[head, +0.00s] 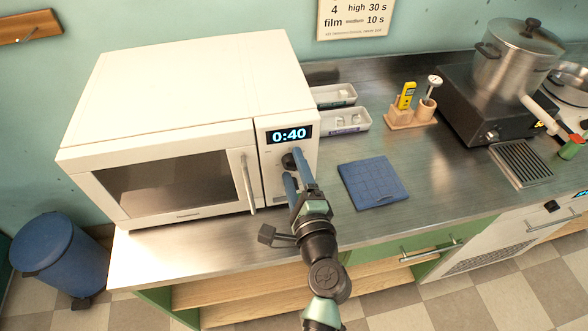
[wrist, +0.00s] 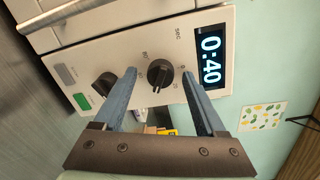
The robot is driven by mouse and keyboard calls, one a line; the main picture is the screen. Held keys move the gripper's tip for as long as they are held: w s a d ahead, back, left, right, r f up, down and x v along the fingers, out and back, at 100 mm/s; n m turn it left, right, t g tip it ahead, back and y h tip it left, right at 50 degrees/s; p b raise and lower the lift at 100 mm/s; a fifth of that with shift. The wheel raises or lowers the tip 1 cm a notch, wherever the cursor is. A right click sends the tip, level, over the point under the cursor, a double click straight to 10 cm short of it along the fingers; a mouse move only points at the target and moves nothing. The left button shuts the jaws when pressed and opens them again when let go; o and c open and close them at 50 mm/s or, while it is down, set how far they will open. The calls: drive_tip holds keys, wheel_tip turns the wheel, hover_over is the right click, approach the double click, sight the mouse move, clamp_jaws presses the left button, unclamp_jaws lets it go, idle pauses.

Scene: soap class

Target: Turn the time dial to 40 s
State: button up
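The white microwave (head: 185,90) stands on the steel counter, its door shut. Its display (head: 288,134) reads 0:40, and the display in the wrist view (wrist: 210,57) reads the same. The black time dial (wrist: 160,74) sits beside the display, near a "SEC" label. My gripper (wrist: 158,76) is open, with one blue finger on each side of this dial and a visible gap to both. In the head view my gripper (head: 293,168) is at the control panel and partly hides it. A second black dial (wrist: 104,86) lies outside the left finger.
A green button (wrist: 82,101) and a grey button (wrist: 65,74) are on the panel. A blue mat (head: 373,182) lies on the counter to the right. White trays (head: 343,122), a wooden holder (head: 411,119) and a pot on a hotplate (head: 502,60) stand farther right.

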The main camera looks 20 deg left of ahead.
drive_tip(key=b+v, duration=0.2)
drive_tip(key=v, duration=1.1)
